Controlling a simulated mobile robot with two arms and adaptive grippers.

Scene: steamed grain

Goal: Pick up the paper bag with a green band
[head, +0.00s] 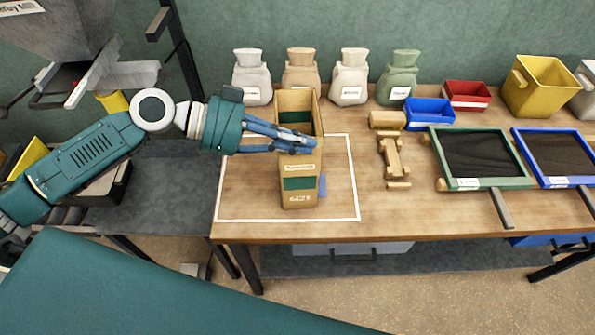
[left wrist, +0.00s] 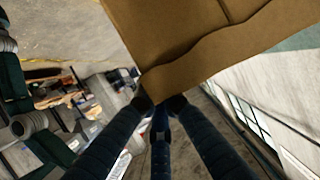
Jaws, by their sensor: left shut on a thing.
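The paper bag (head: 299,168) is brown, open at the top, with a dark green band on its front. In the head view it stands upright over the left end of the wooden table, within a white outlined area. I cannot tell whether its base touches the table. My left gripper (head: 305,145) reaches in from the left and is shut on the bag. In the left wrist view the brown paper (left wrist: 205,45) fills the top, and the fingertips (left wrist: 160,103) meet at its edge. My right gripper is not in view.
Several tied sacks (head: 350,80) stand along the back wall. A wooden stand (head: 392,158), a blue bin (head: 430,113), a red bin (head: 467,95), a yellow bin (head: 540,88) and a green-framed tray (head: 458,184) lie to the right. The white outline (head: 345,219) has bare table at its front.

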